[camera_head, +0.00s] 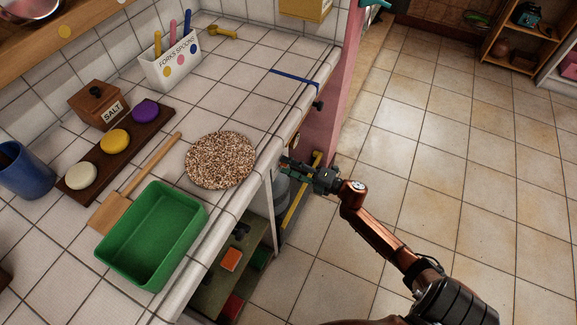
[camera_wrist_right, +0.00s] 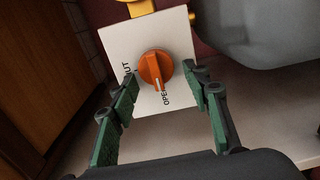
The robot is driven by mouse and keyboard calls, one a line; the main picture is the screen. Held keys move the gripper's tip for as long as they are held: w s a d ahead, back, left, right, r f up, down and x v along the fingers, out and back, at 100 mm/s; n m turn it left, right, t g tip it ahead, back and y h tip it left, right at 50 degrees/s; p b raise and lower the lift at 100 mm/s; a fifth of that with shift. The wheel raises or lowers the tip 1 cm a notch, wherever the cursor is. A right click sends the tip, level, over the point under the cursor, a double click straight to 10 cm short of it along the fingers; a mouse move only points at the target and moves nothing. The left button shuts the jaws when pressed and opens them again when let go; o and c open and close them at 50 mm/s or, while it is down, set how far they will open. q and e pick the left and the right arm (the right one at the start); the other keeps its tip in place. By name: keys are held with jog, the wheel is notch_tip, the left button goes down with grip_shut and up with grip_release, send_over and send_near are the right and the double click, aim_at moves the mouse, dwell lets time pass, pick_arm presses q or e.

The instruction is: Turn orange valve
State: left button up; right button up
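The orange valve (camera_wrist_right: 155,69) is a round knob on a white plate (camera_wrist_right: 118,48) in the right wrist view. The plate carries the word OPEN and a partly hidden word ending in "UT". In the head view my right gripper (camera_head: 287,163) is at the counter's front edge, and the valve is hidden. My left gripper is not in view.
A grey rounded vessel (camera_wrist_right: 262,28) is close right of the plate, with yellow pipe (camera_wrist_right: 140,7) above. The tiled counter (camera_head: 245,75) overhangs the open shelf (camera_head: 208,298). A green tray (camera_head: 153,233) and speckled round mat (camera_head: 221,160) lie on the counter. The floor at right is clear.

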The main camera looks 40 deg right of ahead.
jog(key=shift+o, duration=0.5)
jog(key=v, duration=1.2)
